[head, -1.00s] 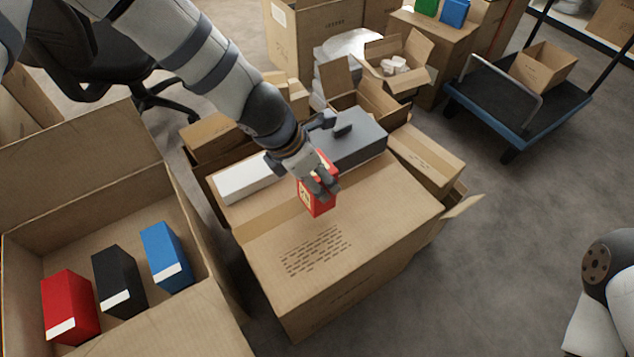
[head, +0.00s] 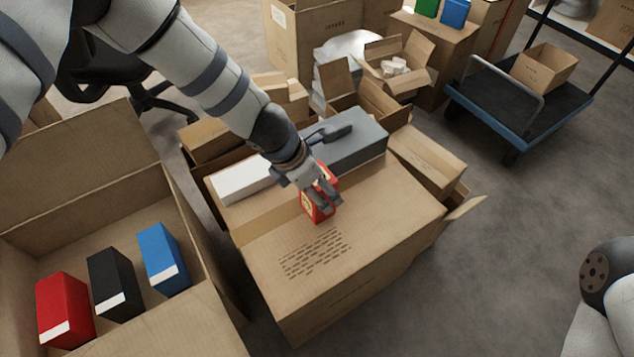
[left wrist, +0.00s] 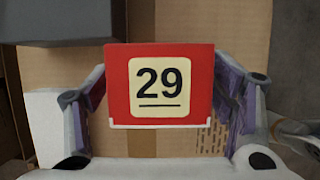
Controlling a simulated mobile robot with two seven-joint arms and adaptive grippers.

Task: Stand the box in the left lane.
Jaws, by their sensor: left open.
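A red box (head: 318,211) with a pale label stands on top of the large closed carton (head: 360,240) in the head view. The left wrist view shows its red face (left wrist: 118,85) with the number 29 on a cream panel. My left gripper (head: 325,197) is over the box, partly hiding it. In the left wrist view its open fingers (left wrist: 168,90) stand on either side of the box; I cannot tell whether they touch it. My right gripper is out of view. I cannot make out marked lanes.
An open carton (head: 75,197) at left holds a red box (head: 64,305), a black box (head: 115,280) and a blue box (head: 162,255). A grey case (head: 352,145) and a white box (head: 240,178) lie behind the held-over box. A cart (head: 515,110) stands at back right; floor is clear at right.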

